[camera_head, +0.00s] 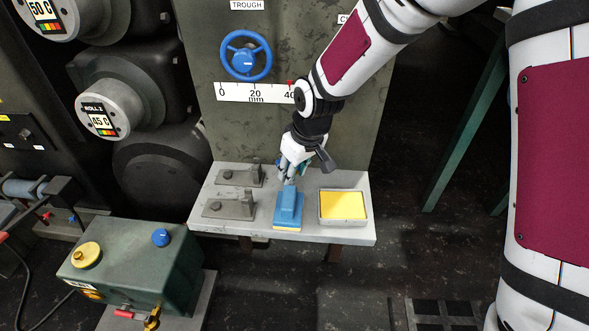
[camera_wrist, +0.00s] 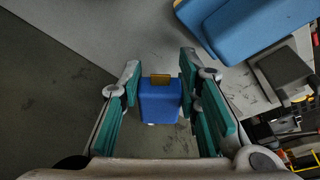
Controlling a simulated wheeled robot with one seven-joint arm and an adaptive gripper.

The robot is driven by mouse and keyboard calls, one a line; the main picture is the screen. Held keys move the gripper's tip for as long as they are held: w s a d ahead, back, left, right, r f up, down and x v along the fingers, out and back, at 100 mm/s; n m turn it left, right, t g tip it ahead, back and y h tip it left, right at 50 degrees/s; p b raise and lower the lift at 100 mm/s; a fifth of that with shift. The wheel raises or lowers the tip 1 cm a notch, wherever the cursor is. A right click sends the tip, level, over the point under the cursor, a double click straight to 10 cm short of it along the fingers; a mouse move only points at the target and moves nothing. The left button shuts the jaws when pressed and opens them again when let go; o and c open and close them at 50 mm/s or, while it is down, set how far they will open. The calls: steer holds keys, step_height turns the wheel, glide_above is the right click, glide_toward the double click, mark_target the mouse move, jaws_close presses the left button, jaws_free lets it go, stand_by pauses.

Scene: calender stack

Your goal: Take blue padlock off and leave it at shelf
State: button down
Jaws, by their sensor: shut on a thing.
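My gripper (camera_head: 289,176) is low over the back part of the grey shelf (camera_head: 300,235), behind the blue block. In the wrist view, the blue padlock (camera_wrist: 160,102) sits between the teal finger pads of my gripper (camera_wrist: 160,64), which is shut on it. A small brass-coloured piece shows at the padlock's far end. Its shackle cannot be made out. In the head view the padlock is mostly hidden by the gripper. The shelf surface also shows in the wrist view (camera_wrist: 95,35); whether the padlock touches it is unclear.
On the shelf are a blue block with a yellow base (camera_head: 288,208), a tray with a yellow pad (camera_head: 343,206) and two metal brackets (camera_head: 230,206). A blue handwheel (camera_head: 246,56) is on the panel above. A green box (camera_head: 130,255) with knobs stands lower left.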

steer(key=shift+f, duration=0.35)
steer(key=c, duration=1.1)
jaws_free()
steer(key=v, duration=1.2)
steer(key=shift+w, duration=0.1)
